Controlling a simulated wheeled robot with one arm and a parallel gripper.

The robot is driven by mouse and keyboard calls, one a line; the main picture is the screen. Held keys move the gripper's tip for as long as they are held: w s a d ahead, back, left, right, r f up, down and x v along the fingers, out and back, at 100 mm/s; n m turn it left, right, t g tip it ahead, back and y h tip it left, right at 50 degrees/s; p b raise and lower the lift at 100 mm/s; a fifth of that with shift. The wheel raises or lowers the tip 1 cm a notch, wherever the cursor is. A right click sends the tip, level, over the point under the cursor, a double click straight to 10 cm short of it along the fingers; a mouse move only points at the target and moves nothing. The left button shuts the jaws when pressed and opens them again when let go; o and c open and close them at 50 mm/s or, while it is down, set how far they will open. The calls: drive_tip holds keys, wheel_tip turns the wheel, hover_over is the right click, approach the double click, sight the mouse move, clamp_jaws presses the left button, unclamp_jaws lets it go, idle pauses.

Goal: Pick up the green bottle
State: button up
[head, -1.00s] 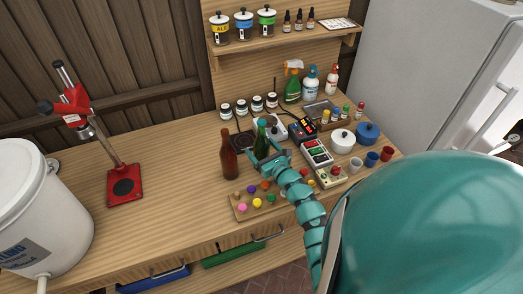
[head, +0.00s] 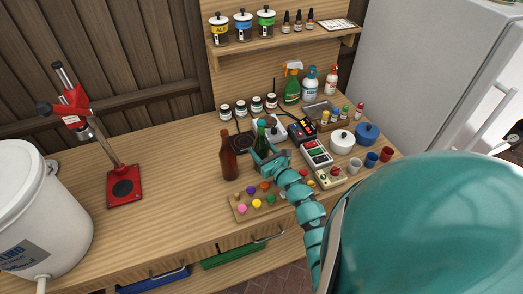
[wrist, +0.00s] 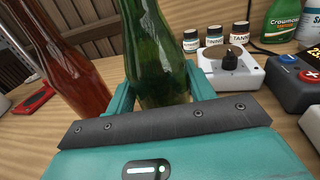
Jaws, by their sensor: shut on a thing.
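The green bottle (head: 261,140) stands upright on the wooden counter, just right of a brown bottle (head: 228,156). My gripper (head: 267,160) is shut on the green bottle, with a finger on each side of its body. In the wrist view, the green bottle (wrist: 157,60) rises between the two teal fingers (wrist: 160,98), and its top is out of frame. The brown bottle also shows close on the left in the wrist view (wrist: 65,60). I cannot tell whether the green bottle's base touches the counter.
A tray of colored knobs (head: 279,207) lies in front of the bottles. A white device with a black knob (wrist: 229,66) stands behind on the right. The counter's left middle is clear.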

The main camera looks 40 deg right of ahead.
sight(262, 144)
drive_tip(key=shift+r, duration=0.2)
drive_tip(key=shift+a+r+p, duration=0.1)
drive_tip(key=shift+r+p, duration=0.45)
drive_tip(key=shift+r, duration=1)
drive_tip(key=shift+s+a+r+p, duration=0.45)
drive_tip(key=shift+s+r+p, duration=0.15)
drive_tip(key=shift+r, duration=0.2)
drive_tip(key=s+r+p, duration=0.1)
drive_tip(key=s+a+r+p, duration=0.1)
drive_tip(key=r+p, duration=0.2)
drive_tip(key=shift+s+a, duration=0.4)
drive_tip(key=s+a+r+p, duration=0.4)
drive_tip(key=s+a+p, duration=0.1)
drive_tip(key=s, duration=0.2)
drive_tip(key=shift+s, duration=0.2)
drive_tip(key=shift+s+f, duration=0.1)
drive_tip(key=shift+f, duration=0.05)
